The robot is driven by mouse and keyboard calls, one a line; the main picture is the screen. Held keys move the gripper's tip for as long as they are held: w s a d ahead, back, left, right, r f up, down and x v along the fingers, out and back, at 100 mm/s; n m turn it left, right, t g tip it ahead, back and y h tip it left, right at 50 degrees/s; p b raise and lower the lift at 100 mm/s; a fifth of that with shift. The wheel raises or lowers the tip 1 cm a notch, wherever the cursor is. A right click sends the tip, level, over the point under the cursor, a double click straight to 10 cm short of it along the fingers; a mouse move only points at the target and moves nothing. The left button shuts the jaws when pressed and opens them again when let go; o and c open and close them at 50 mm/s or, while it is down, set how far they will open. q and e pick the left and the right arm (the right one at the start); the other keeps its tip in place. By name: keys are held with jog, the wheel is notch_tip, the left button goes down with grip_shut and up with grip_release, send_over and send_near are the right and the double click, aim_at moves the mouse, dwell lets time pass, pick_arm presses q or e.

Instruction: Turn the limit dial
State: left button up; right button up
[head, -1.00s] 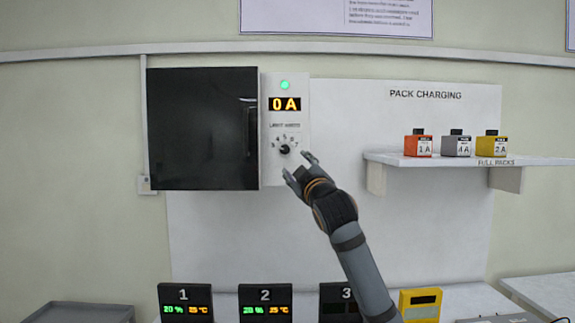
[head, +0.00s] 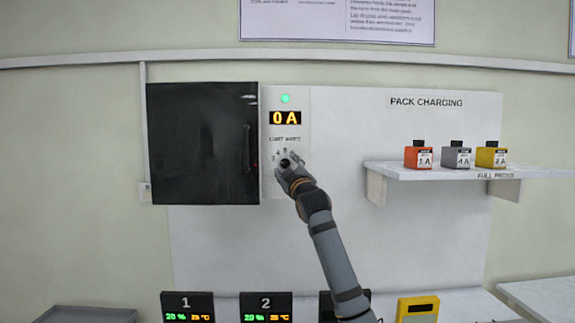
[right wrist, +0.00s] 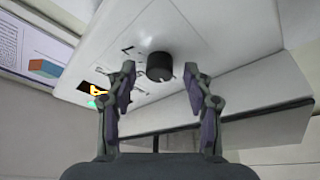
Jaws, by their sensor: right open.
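The limit dial (head: 285,163) is a small black knob on a white panel (head: 300,107), under the "LIMIT AMPS" label. The amber display (head: 285,118) above it reads 0 A, and a green light glows on top. My right gripper (head: 287,168) is open at the dial in the head view and hides part of its scale. In the right wrist view the black knob (right wrist: 160,66) lies ahead, between the two spread fingers (right wrist: 159,88) and just beyond their tips. I cannot tell whether a finger touches it. My left gripper is out of view.
A dark cabinet door (head: 200,143) adjoins the panel on the left. A shelf (head: 430,171) on the right holds three packs, orange, grey and yellow. Numbered charger units (head: 265,308) and a yellow device (head: 417,309) stand below.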

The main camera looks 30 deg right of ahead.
grip_shut()
jog(key=shift+a+f+m+h+b, duration=0.1)
jog(key=shift+f+m+h+b, duration=0.25)
jog(key=shift+m+b, duration=0.6)
jog(key=m+h+b, duration=0.2)
jog(key=m+b, duration=0.1)
jog(key=shift+m+b, duration=0.35)
jog(key=shift+b, duration=0.05)
jog(key=shift+w+a+m+h+b, duration=0.15)
jog(key=shift+m+h+b, duration=0.4)
jog(key=shift+m+b, duration=0.55)
jog(key=shift+r+m+g+h, duration=0.2)
jog(key=shift+m+g+h, duration=0.2)
jog(key=shift+m, duration=0.5)
grip_release()
